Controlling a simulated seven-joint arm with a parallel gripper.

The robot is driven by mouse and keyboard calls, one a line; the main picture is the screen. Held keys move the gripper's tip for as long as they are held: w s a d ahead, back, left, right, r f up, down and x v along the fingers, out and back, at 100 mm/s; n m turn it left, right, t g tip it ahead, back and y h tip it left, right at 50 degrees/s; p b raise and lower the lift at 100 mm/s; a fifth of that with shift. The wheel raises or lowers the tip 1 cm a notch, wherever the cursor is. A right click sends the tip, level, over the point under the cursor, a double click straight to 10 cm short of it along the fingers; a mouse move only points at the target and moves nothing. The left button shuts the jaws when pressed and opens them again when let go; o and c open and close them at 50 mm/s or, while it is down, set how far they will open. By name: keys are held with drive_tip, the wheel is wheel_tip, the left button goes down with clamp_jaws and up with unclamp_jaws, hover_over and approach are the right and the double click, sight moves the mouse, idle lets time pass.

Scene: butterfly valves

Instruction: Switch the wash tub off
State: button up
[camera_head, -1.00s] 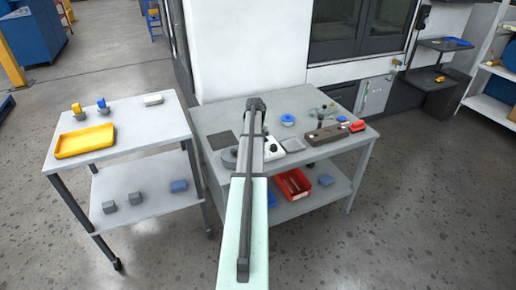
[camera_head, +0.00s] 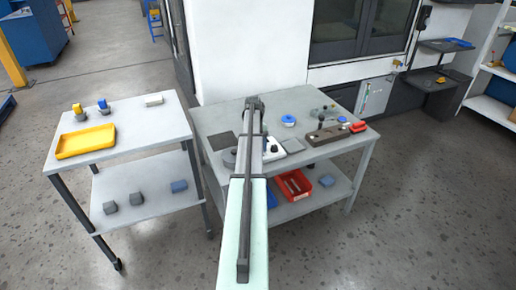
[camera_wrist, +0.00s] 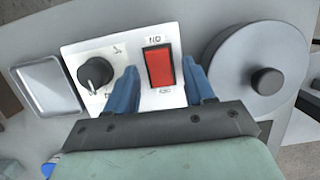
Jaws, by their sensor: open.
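In the wrist view, a white control panel (camera_wrist: 143,102) carries a red rocker switch (camera_wrist: 160,67) and a black rotary knob (camera_wrist: 95,73) on its left. Small lettering stands above and below the rocker, too small to read surely. My gripper (camera_wrist: 158,72) is open, with one blue finger on each side of the rocker and nothing held. I cannot tell whether the fingers touch the panel. A grey round lidded body (camera_wrist: 258,62), perhaps the wash tub, is on the right. In the head view, my arm hides the gripper and part of the panel (camera_head: 275,149).
The grey bench (camera_head: 330,155) also holds a blue round part (camera_head: 288,120), a brown block with a lever (camera_head: 327,136) and a red item (camera_head: 358,126). A red bin (camera_head: 296,185) is on its lower shelf. A cart with a yellow tray (camera_head: 86,140) stands left.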

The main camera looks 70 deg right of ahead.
drive_tip(key=shift+r, duration=0.1)
drive_tip(key=v, duration=1.3)
drive_tip(key=shift+r, duration=0.3)
